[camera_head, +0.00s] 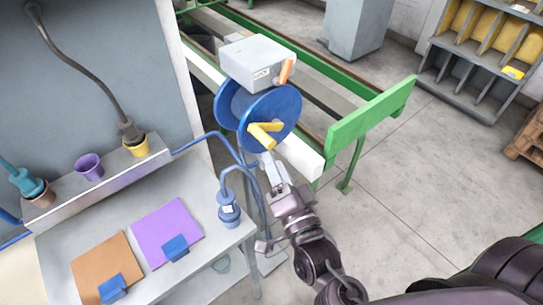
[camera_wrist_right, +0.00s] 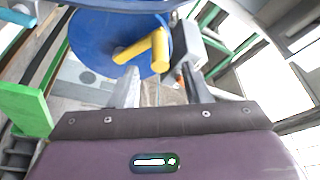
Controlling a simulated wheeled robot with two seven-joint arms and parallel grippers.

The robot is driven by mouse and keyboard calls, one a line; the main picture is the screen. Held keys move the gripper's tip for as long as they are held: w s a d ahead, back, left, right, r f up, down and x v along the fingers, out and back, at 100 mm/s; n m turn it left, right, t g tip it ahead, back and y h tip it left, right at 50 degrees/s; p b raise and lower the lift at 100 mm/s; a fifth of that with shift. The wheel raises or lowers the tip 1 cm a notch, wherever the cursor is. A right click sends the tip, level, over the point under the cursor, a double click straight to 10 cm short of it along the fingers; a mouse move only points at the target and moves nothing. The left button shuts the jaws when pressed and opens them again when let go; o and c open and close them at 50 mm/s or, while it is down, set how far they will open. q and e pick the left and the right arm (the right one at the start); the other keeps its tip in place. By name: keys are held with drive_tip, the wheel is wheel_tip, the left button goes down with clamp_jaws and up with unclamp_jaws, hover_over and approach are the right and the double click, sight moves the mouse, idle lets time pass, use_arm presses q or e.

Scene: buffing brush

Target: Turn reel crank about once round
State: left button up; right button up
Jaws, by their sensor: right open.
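The blue reel (camera_head: 285,103) stands below a grey box, with its flat face turned toward me. Its yellow crank (camera_head: 265,133) has an arm and a stubby handle, low on the disc face. My right gripper (camera_head: 269,162) is just below the crank in the head view. In the right wrist view, the gripper (camera_wrist_right: 160,82) is open with its two fingers apart. The yellow handle (camera_wrist_right: 159,50) shows ahead of the gap between them, and the blue disc (camera_wrist_right: 90,38) fills the upper left behind it. I cannot tell whether the fingers touch the handle. My left gripper is not in view.
A grey table (camera_head: 65,255) on the left holds a purple mat (camera_head: 165,228), an orange mat (camera_head: 104,266) and a blue hose fitting (camera_head: 229,212). The floor to the right is largely open.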

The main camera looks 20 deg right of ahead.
sight(254, 129)
drive_tip(key=d+n+g+y, duration=0.1)
drive_tip(key=n+y, duration=0.1)
drive_tip(key=n, duration=0.2)
drive_tip(key=r+n+g+y, duration=0.1)
drive_tip(key=n, duration=0.2)
drive_tip(key=d+n+g+y+b, duration=0.1)
drive_tip(key=n+y, duration=0.1)
drive_tip(key=n, duration=0.2)
drive_tip(key=shift+w+d+r+n+y, duration=0.2)
drive_tip(key=shift+w+d+n+y, duration=0.1)
drive_tip(key=shift+w, duration=0.05)
drive_tip(key=shift+w+a+r, duration=0.15)
drive_tip(key=shift+w, duration=0.2)
drive_tip(key=shift+p+x, duration=1.35)
drive_tip(key=shift+x, duration=2.2)
clamp_jaws()
